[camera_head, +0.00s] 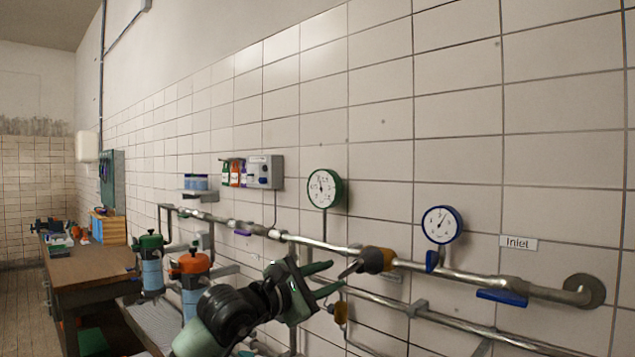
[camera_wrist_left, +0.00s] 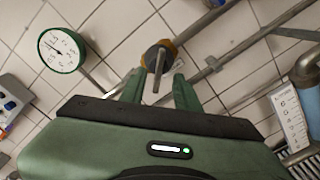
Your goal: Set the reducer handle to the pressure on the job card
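The reducer (camera_head: 378,260) is a brass-coloured body on the upper wall pipe, with a dark handle (camera_head: 350,268) pointing left and down. In the left wrist view the reducer (camera_wrist_left: 163,50) is ahead, its grey handle (camera_wrist_left: 157,80) hanging towards the space between my fingers. My left gripper (camera_head: 338,274) is open and empty, just left of the handle; contact cannot be told. It also shows in the left wrist view (camera_wrist_left: 157,88). A green-rimmed gauge (camera_head: 324,188) and a blue-rimmed gauge (camera_head: 442,224) face out. A white printed card (camera_wrist_left: 290,118) is unreadable. My right gripper is out of view.
A lower pipe (camera_head: 450,318) runs below the upper one. Blue levers (camera_head: 502,297) and an "Inlet" label (camera_head: 518,242) are at right. Filters with green (camera_head: 151,242) and orange (camera_head: 190,263) tops stand left of my arm. A workbench (camera_head: 95,262) is further left.

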